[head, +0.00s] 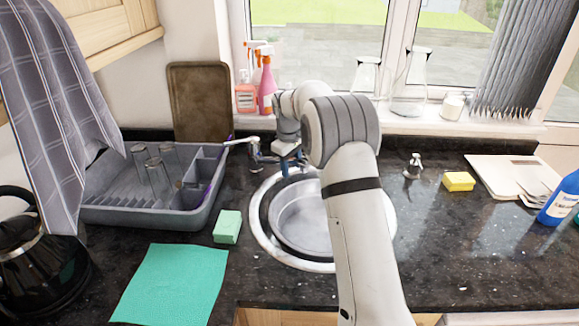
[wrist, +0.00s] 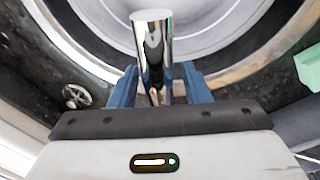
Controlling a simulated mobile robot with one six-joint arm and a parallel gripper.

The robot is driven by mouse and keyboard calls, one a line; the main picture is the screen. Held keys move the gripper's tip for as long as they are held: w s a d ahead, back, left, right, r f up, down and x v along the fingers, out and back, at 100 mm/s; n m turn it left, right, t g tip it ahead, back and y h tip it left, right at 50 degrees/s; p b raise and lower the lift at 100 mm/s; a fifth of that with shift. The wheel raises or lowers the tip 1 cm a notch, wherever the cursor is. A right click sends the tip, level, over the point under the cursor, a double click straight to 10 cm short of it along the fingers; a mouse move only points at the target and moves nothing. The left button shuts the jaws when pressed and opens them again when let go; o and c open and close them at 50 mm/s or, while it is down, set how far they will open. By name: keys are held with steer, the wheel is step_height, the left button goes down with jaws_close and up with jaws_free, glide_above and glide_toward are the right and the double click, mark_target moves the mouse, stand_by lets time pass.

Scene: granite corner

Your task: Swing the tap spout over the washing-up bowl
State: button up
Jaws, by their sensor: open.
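The tap (head: 256,155) stands behind the sink, left of my gripper, with a pale lever-like part pointing left. My gripper (head: 292,164) is at the back rim of the sink, its blue fingers pointing down. In the wrist view my gripper (wrist: 160,75) is open, with a chrome cylinder of the tap (wrist: 153,45) between the fingers; contact is not clear. The cylinder's end points towards the bowl. The round metal washing-up bowl (head: 297,222) sits in the sink, partly hidden by my arm; it also shows in the wrist view (wrist: 215,14).
A grey dish rack (head: 150,215) with glasses stands left of the tap. A green sponge (head: 228,227) lies left of the sink. A soap dispenser (head: 413,166) and yellow sponge (head: 459,181) are at right. Spray bottles (head: 266,88) and glass flasks (head: 410,85) stand on the windowsill.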

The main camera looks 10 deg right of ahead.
steer(key=r, duration=0.7)
steer(key=shift+s+a+r+b, duration=0.15)
steer(key=shift+s+a+b, duration=0.1)
steer(key=shift+a+b, duration=0.05)
